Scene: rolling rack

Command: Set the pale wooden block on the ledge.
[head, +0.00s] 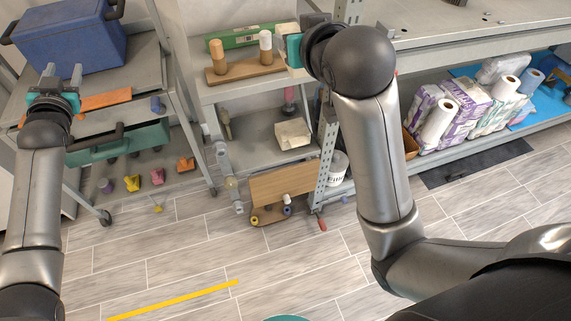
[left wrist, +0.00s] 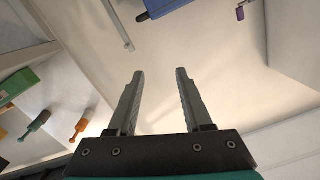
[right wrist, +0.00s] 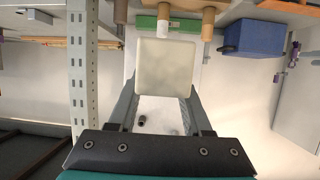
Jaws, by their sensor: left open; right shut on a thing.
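The pale wooden block (right wrist: 164,68) is between the fingers of my right gripper (right wrist: 160,92) in the right wrist view, and hides the fingertips. In the head view the block (head: 286,31) is partly hidden by my right gripper (head: 289,47), at the right end of the rack's upper shelf (head: 215,92). The block is in the air or close to the shelf; I cannot tell whether it touches. My left gripper (head: 62,73) is open and empty by the cart at the left; its spread fingers also show in the left wrist view (left wrist: 160,75). I cannot tell which surface is the ledge.
The upper shelf holds a wooden board (head: 243,76) with pegs and a green box (head: 236,40). A blue cooler (head: 71,41) stands on the left cart. A perforated grey post (head: 327,140) stands close to my right arm. The floor in front is mostly clear.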

